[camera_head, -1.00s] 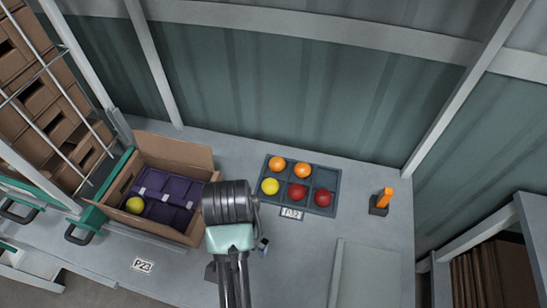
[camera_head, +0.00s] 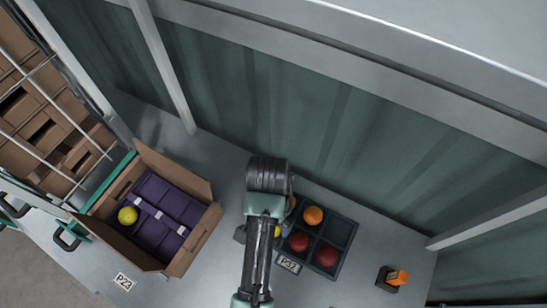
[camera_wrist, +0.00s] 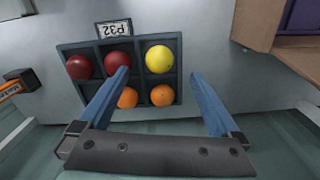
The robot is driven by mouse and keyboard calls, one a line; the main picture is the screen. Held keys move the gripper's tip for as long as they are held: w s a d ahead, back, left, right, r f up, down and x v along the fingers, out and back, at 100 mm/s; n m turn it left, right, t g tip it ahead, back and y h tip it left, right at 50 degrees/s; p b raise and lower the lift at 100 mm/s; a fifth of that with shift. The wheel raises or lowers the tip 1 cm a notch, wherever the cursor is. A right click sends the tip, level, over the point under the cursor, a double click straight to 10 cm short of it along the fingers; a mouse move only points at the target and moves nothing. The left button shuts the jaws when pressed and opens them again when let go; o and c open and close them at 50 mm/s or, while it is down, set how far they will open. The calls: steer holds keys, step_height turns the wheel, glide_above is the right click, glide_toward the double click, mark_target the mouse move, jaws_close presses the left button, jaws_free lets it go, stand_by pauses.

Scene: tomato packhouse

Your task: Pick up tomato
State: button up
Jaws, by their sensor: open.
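A dark tray (camera_head: 341,232) on the bench holds several tomatoes in its compartments. Two red tomatoes (camera_head: 299,242) (camera_head: 327,256) and an orange tomato (camera_head: 313,215) show clearly in the head view. Another orange one and a yellow one are mostly hidden behind my arm. In the wrist view the yellow tomato (camera_wrist: 159,59) lies between the fingertips of my open gripper (camera_wrist: 160,73) as seen in the picture, with two orange tomatoes (camera_wrist: 127,97) (camera_wrist: 162,95) nearer the palm. Nothing is held. My fingers are hidden in the head view.
A cardboard box (camera_head: 205,236) with a purple insert stands left of the tray, with one yellow tomato (camera_head: 128,215) in it. An orange-topped dark holder (camera_head: 391,279) stands right of the tray. A label (camera_head: 289,263) lies at the tray's front edge. A green wall is behind.

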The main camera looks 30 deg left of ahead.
step_height(320, 180, down, 8)
steer(key=shift+w+f, duration=0.1)
steer(key=shift+f, duration=0.15)
stand_by(0.4)
steer(key=c, duration=1)
